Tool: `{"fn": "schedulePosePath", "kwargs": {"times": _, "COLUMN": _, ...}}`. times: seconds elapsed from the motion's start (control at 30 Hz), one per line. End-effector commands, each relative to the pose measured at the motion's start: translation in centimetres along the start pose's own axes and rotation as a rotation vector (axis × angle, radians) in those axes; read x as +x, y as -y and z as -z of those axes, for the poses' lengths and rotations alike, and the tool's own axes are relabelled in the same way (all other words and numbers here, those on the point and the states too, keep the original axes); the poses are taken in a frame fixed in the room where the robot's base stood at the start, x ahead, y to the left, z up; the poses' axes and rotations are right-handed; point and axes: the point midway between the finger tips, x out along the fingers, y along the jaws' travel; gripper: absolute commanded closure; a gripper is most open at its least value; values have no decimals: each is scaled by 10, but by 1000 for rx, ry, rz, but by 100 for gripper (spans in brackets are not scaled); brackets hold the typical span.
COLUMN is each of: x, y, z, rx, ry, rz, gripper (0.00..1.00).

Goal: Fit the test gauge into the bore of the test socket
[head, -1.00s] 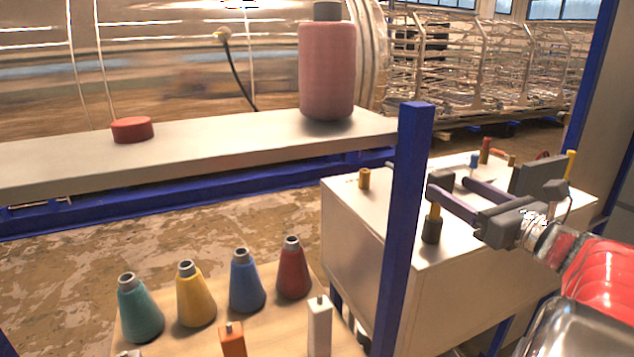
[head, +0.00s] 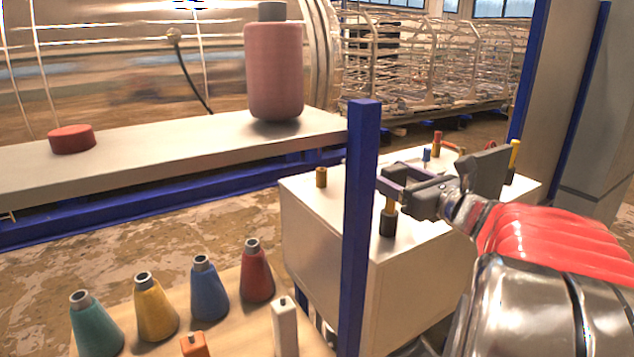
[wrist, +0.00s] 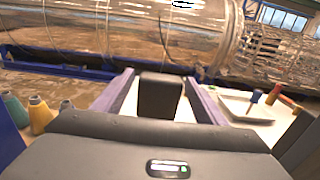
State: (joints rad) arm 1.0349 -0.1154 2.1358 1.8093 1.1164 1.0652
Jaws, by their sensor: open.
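My gripper (head: 388,178) is open over the white cabinet (head: 335,237). A yellow-topped pin with a black base (head: 388,223) stands upright near the cabinet's front edge, just below my fingertips in the head view; I cannot tell if they touch. A short brass-coloured cylinder (head: 321,177) stands at the cabinet's left corner. I cannot tell for certain which piece is the test gauge or the test socket, and no bore shows clearly. In the wrist view, a dark block (wrist: 160,96) shows between my two purple fingers; I cannot tell what it is.
A blue post (head: 360,235) stands in front. Coloured cones, including a red one (head: 256,272), stand at lower left.

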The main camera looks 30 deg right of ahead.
Motion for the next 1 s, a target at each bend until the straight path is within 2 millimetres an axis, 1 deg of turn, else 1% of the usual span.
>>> {"fn": "schedulePosePath", "kwargs": {"times": 0.03, "x": 7, "y": -2, "z": 0, "rx": 0, "ry": 0, "rz": -5, "gripper": 34}}
{"fn": "schedulePosePath", "kwargs": {"times": 0.1, "x": 16, "y": -1, "z": 1, "rx": 0, "ry": -2, "rz": -3, "gripper": 34}}
{"fn": "schedulePosePath", "kwargs": {"times": 0.23, "x": 26, "y": -1, "z": 0, "rx": 0, "ry": -1, "rz": -1, "gripper": 34}}
{"fn": "schedulePosePath", "kwargs": {"times": 0.8, "x": 27, "y": -1, "z": 0, "rx": 0, "ry": -1, "rz": 0, "gripper": 34}}
{"fn": "schedulePosePath", "kwargs": {"times": 0.87, "x": 27, "y": -1, "z": 0, "rx": 0, "ry": -1, "rz": 0, "gripper": 37}}
{"fn": "schedulePosePath", "kwargs": {"times": 1.0, "x": 27, "y": -1, "z": 0, "rx": 0, "ry": -1, "rz": 0, "gripper": 47}}
